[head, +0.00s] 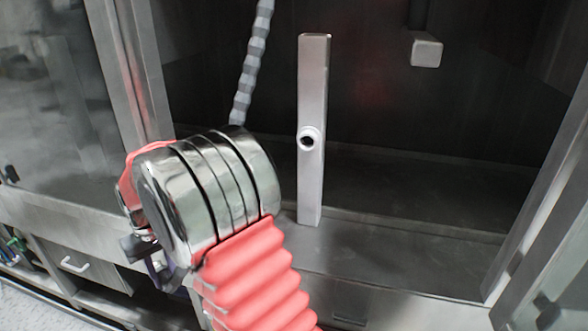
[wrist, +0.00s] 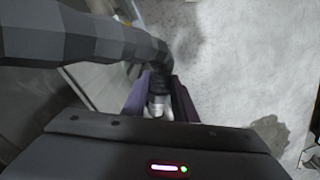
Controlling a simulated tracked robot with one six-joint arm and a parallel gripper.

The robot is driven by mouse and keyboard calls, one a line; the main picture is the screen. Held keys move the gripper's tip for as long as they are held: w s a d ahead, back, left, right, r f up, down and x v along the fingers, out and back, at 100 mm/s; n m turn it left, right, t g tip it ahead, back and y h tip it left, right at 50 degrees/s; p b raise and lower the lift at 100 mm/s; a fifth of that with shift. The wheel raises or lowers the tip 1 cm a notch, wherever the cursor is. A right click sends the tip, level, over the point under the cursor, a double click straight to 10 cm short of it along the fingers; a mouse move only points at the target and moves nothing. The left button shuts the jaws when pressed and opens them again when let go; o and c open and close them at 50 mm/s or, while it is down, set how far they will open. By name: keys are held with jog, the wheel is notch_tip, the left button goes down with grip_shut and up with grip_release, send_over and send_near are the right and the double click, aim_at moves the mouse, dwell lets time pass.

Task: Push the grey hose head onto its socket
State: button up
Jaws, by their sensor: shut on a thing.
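In the wrist view my gripper (wrist: 159,92) is shut on the grey hose head (wrist: 158,103), which shows pale between the two purple fingers. The dark grey hose (wrist: 85,38) bends away from it to the left. In the head view the hose (head: 250,70) rises behind my arm's chrome joint, and the hose head is hidden. The socket (head: 309,138) is a round, pale ring with a dark hole, midway up an upright metal post (head: 313,85). My gripper is mostly hidden behind my arm, low and left of the socket, apart from it. The socket is not identifiable in the wrist view.
The post stands on the metal sill (head: 350,250) of a dark, open washer bay. A small metal block (head: 426,49) hangs at upper right. Metal frame uprights flank the bay. A drawer (head: 80,262) sits low at left. Space in front of the socket looks clear.

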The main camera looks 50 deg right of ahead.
jog(key=s+d+r+m+t+y, duration=0.1)
jog(key=s+d+r+m, duration=0.2)
jog(key=s+d+r, duration=0.35)
jog(key=s+d+r+m+t+y, duration=0.1)
jog(key=s+d+r+m+y, duration=0.2)
jog(key=d+r, duration=0.65)
jog(key=s+d+r+m+t, duration=0.3)
jog(key=s+d+r+m, duration=0.2)
jog(key=s+r, duration=0.8)
jog(key=d+r, duration=0.1)
jog(key=d, duration=0.1)
jog(key=shift+s+d+h, duration=0.3)
jog(key=shift+s, duration=0.05)
jog(key=shift+w+d+r, duration=0.1)
jog(key=shift+d, duration=0.15)
jog(key=w+d, duration=0.3)
jog(key=d, duration=0.4)
jog(key=shift+w, duration=0.35)
jog(key=shift+w+d, duration=0.35)
jog(key=shift+d, duration=0.4)
dwell(2.5)
